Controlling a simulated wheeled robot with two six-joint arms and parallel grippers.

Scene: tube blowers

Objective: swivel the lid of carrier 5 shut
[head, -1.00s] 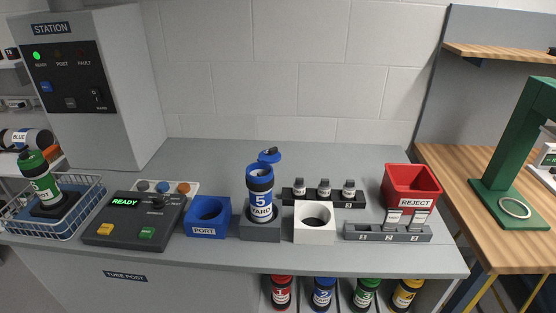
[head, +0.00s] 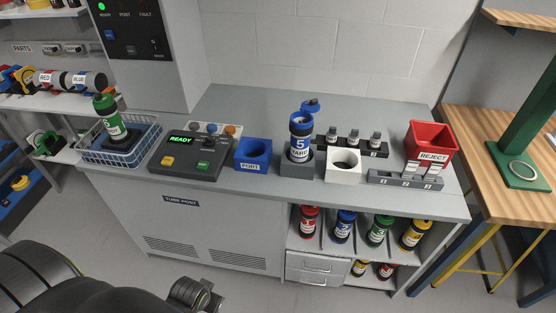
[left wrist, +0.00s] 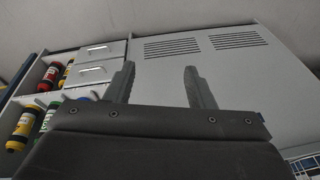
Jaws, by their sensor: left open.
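Carrier 5 (head: 299,147) is a blue and white tube with a "5 YARD" label. It stands upright in a grey holder (head: 296,168) on the counter. Its blue lid (head: 311,106) is swung out to the side at the top, so the mouth is uncovered. My left gripper (left wrist: 158,84) shows in the left wrist view with its two fingers apart and nothing between them. It is in front of the cabinet, well away from the carrier. My dark arm parts show at the lower left of the head view. My right gripper is not in view.
A blue PORT block (head: 253,154) and a white ring block (head: 343,167) flank the holder. A control panel (head: 194,153) reading READY and a wire basket (head: 87,148) stand left. A red REJECT bin (head: 431,141) stands right. Several carriers fill the shelf below.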

